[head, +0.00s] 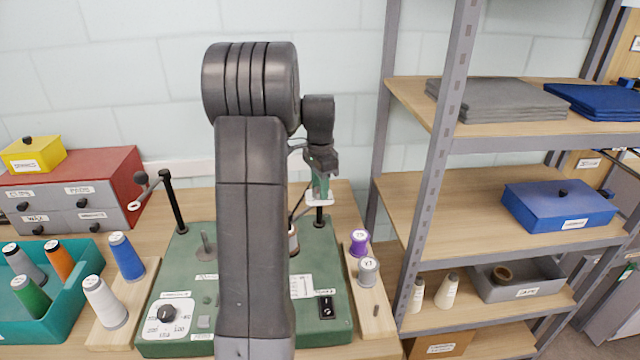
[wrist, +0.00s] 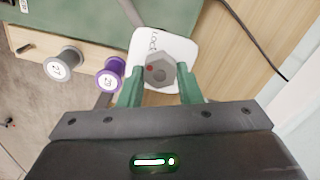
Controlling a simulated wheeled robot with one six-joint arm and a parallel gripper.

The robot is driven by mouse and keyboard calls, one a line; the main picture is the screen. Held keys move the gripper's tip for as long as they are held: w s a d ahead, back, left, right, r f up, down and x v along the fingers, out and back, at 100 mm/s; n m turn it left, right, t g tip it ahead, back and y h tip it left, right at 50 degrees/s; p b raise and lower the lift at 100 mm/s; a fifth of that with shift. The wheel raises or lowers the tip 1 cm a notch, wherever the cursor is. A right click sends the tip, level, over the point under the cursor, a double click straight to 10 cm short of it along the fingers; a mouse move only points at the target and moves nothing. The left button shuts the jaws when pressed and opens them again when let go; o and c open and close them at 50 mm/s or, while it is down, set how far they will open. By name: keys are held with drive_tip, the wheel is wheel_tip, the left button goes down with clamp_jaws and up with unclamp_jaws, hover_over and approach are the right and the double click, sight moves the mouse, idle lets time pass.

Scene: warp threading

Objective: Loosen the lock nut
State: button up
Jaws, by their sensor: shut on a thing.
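The lock nut (wrist: 158,74) is a grey hex nut with a red dot, on a white plate (wrist: 178,47) marked "LOCK" in the wrist view. My gripper (wrist: 160,87) has its green fingers on either side of the nut and is shut on it. In the head view my gripper (head: 320,190) points down over the white plate (head: 320,200) on top of a black post (head: 319,217) at the machine's right back. The nut itself is hidden there by the fingers.
The green machine base (head: 180,275) stands on the wooden table, partly behind my arm. Purple (head: 359,242) and grey (head: 368,272) spools stand on a wooden strip at its right. A shelf (head: 450,200) rises to the right. A teal bin (head: 75,300) with spools is at left.

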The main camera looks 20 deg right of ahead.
drive_tip(key=n, duration=0.4)
drive_tip(key=shift+n+p, duration=0.3)
drive_tip(key=shift+p, duration=0.1)
drive_tip(key=n, duration=0.3)
drive_tip(key=shift+w+n, duration=0.1)
drive_tip(key=shift+n, duration=0.3)
drive_tip(key=n, duration=0.4)
drive_tip(key=shift+p, duration=0.35)
drive_tip(key=shift+a+n, duration=0.1)
drive_tip(key=shift+n, duration=2)
drive_tip(key=o, duration=1)
wheel_tip(320, 180, up, 14)
drive_tip(key=shift+f+b, duration=0.1)
drive_tip(key=shift+b, duration=0.55)
drive_tip(key=shift+f, duration=0.1)
